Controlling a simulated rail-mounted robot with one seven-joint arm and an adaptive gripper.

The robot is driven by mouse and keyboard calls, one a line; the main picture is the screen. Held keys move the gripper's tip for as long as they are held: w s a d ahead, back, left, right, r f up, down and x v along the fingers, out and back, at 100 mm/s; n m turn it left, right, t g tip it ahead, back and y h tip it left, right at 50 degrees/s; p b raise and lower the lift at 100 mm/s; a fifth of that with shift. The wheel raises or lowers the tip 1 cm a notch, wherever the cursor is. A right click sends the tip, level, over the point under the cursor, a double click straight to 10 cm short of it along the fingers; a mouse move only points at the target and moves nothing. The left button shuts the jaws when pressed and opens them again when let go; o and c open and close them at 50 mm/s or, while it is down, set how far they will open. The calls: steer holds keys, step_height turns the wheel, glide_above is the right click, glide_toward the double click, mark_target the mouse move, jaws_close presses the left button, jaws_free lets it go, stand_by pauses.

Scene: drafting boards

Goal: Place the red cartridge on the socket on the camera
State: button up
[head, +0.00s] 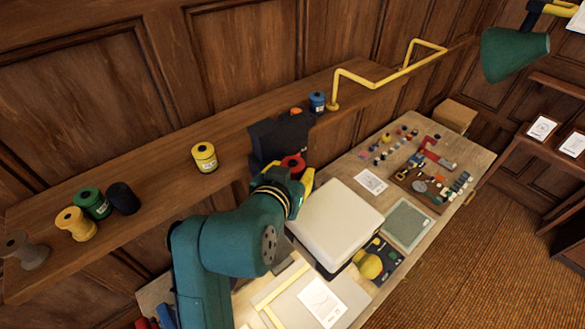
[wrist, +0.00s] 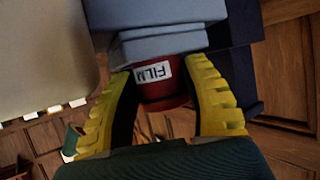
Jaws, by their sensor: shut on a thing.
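The red cartridge (head: 292,163) is held at the front of the dark camera (head: 280,140), which stands on the wall shelf. My gripper (head: 297,182) is around the cartridge, partly hidden behind my arm in the head view. In the wrist view, the yellow fingers of my gripper (wrist: 160,78) are shut on the red cartridge (wrist: 163,90), with its white FILM label facing me. The blue-grey block of the camera (wrist: 162,42) lies right against the cartridge's far end. The socket is hidden, and I cannot tell whether the cartridge sits in it.
A yellow pipe (head: 372,82) runs beyond. A cream-topped box (head: 335,222) stands on the desk below.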

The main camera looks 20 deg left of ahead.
steer(key=shift+f, duration=0.1)
steer(key=o, duration=1.1)
steer(key=shift+w, duration=0.1)
